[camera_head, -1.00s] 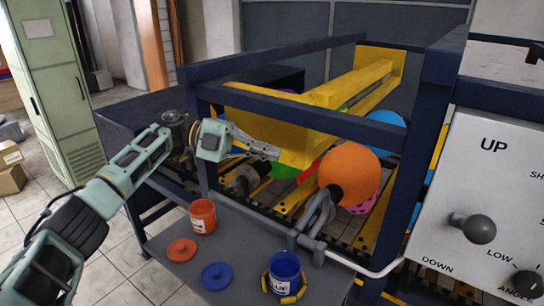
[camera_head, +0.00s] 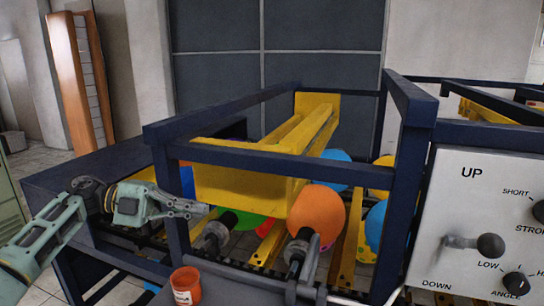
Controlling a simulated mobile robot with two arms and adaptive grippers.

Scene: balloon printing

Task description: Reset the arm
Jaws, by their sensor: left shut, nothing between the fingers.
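My left arm comes in from the left edge, and its gripper (camera_head: 188,208) is shut and empty in front of the near left post of the blue machine frame (camera_head: 275,160). The fingers point right, and I see nothing between them. My right gripper is not in view.
An orange balloon (camera_head: 316,212) sits on a dark nozzle under the yellow press beam (camera_head: 250,187), with other coloured balloons behind. A red-orange paint can (camera_head: 186,287) stands at the bottom edge. A control panel (camera_head: 480,225) with levers and knobs is on the right.

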